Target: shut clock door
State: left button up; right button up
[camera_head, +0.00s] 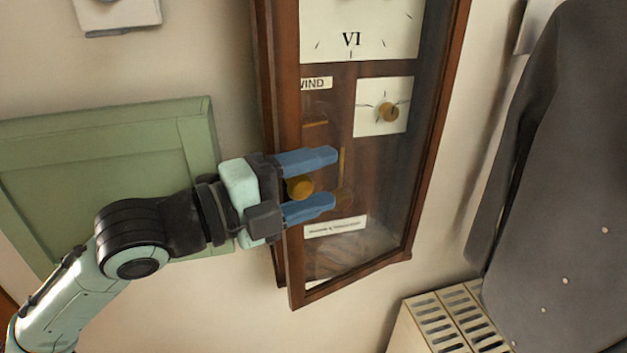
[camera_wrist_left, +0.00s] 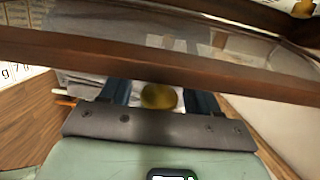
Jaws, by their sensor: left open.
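The wooden clock case hangs on the wall in the head view, with a large dial marked VI (camera_head: 352,40). Its glazed clock door (camera_head: 295,270) has a brown wooden frame, and its lower left corner stands out from the case, so it looks ajar. A round brass knob (camera_head: 300,188) sits on the door's left side. My left gripper (camera_head: 325,178) is open, its blue fingers above and below the knob. In the left wrist view the knob (camera_wrist_left: 158,96) shows between the fingers, in front of the door frame (camera_wrist_left: 150,62). I cannot tell whether the fingers touch it. My right gripper is not in view.
A green panel (camera_head: 100,150) is on the wall left of the clock, behind my left arm. A dark coat (camera_head: 560,150) hangs to the right. A cream slotted box (camera_head: 440,322) stands below right. Inside the clock is a small dial (camera_head: 368,120).

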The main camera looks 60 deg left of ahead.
pick_arm(q)
jog(key=s, duration=1.3)
jog(key=shift+s+b, duration=0.2)
jog(key=shift+b, duration=0.25)
